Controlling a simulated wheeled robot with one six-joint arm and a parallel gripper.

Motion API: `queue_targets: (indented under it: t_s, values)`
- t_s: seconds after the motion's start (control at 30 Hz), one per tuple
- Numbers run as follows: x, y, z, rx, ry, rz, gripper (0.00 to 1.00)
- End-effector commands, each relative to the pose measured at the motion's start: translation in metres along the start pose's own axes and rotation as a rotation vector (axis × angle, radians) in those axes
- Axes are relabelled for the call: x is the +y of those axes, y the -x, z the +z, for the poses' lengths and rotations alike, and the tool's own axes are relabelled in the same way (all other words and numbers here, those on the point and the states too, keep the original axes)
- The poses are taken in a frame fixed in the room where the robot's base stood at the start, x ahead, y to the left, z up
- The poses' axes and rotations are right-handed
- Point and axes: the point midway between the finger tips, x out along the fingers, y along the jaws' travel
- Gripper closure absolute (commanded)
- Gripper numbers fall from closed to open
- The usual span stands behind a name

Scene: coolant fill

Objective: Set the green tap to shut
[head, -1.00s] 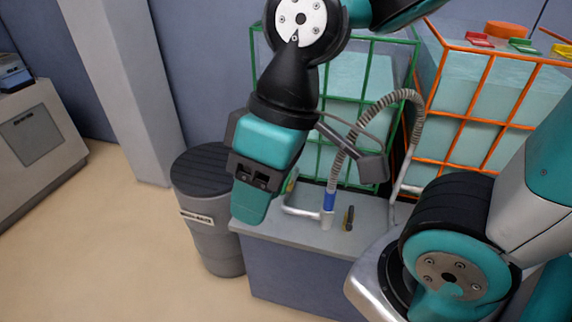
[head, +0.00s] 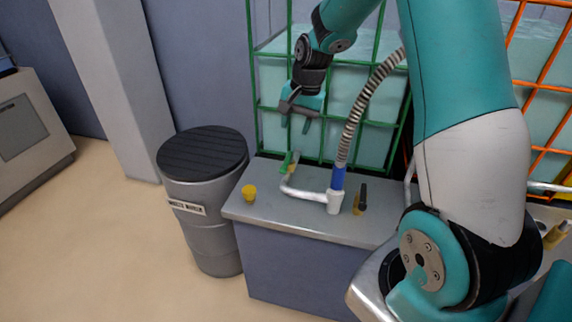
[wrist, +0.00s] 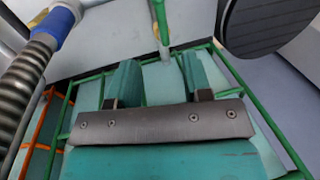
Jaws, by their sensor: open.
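The green tap (head: 289,162) is a small green lever at the left end of a pale pipe, low in front of the green-caged tank (head: 335,105). Its lever also shows in the wrist view (wrist: 160,22), beyond the fingertips. I cannot tell whether the tap is open or shut. My gripper (head: 296,122) is open and empty, pointing down above the tap and apart from it. In the wrist view, the two teal fingers of my gripper (wrist: 157,70) are spread, with the lever ahead between their lines.
A ribbed hose with a blue collar (head: 338,178) stands at the pipe's right end. A yellow cup (head: 249,192) and a dark-handled tool (head: 362,197) are on the grey bench (head: 275,218). A lidded grey bin (head: 203,200) stands left. An orange-caged tank (head: 545,75) is right.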

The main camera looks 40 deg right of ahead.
Motion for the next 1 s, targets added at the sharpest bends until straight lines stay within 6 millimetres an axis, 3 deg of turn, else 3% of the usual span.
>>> queue_targets:
  t_s: [0.2,0.5,0.7,1.0]
  values:
    - [0.000,-0.054,0.002,-0.005,0.003,0.002,0.55]
    - [0.000,-0.111,0.002,-0.003,0.003,0.002,0.55]
    - [0.000,-0.126,0.002,-0.001,0.004,0.000,0.55]
    - [0.000,-0.128,0.002,-0.001,0.004,0.000,0.55]
